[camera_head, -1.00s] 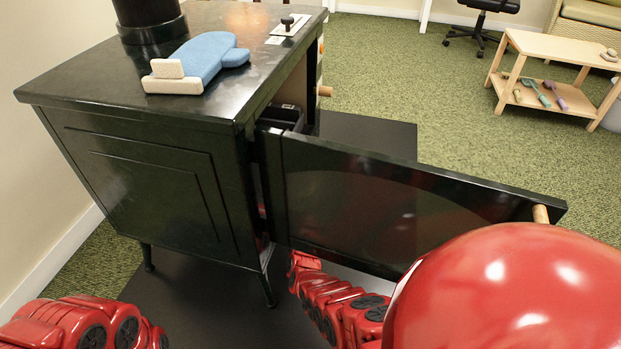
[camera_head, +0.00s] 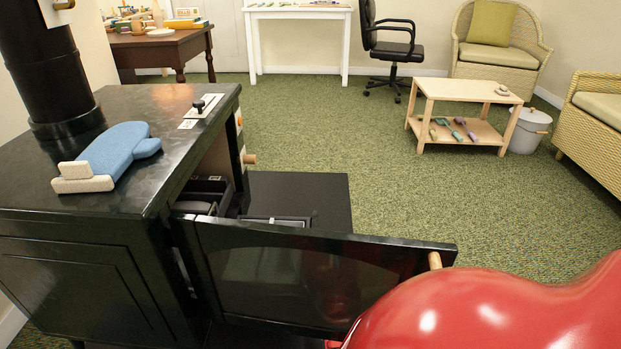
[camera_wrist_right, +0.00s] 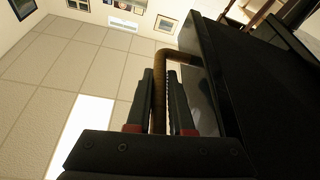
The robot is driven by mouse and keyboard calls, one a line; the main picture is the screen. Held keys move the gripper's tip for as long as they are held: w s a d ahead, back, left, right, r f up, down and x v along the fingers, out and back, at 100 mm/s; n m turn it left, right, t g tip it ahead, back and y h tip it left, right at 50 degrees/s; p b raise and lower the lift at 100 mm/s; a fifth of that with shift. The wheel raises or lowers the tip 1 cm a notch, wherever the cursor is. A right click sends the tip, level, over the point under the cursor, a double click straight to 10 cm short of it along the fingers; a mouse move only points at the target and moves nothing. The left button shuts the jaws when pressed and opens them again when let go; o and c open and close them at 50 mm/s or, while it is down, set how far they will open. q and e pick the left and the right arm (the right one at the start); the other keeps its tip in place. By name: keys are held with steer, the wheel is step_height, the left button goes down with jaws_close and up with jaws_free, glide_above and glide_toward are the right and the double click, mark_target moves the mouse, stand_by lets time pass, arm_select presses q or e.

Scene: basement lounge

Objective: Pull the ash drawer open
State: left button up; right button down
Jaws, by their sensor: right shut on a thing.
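The black stove (camera_head: 80,265) stands at the left with its front door (camera_head: 300,270) swung open toward the right. In the right wrist view my right gripper (camera_wrist_right: 160,75) is shut on a brown bar handle (camera_wrist_right: 159,100) on a black panel (camera_wrist_right: 235,80), which looks like the door. In the head view a red part of me hides this gripper. My left gripper is out of view.
A blue mitt (camera_head: 115,155) lies on the stove top beside the black pipe (camera_head: 50,70). A low wooden table (camera_head: 470,90) with several small tools stands farther back, next to a grey bin (camera_head: 528,130). Green carpet (camera_head: 400,190) between is clear.

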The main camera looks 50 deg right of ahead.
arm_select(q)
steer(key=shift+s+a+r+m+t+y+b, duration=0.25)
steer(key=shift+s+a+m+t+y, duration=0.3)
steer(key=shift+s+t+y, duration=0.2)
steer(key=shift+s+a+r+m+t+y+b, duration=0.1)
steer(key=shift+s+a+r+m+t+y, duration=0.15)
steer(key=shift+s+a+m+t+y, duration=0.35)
arm_select(e)
steer(key=s+d, duration=0.5)
steer(key=shift+s, duration=0.4)
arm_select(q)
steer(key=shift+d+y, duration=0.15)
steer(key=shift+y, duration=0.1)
arm_select(e)
steer(key=c, duration=0.8)
jaws_free()
steer(key=shift+s+d, duration=0.15)
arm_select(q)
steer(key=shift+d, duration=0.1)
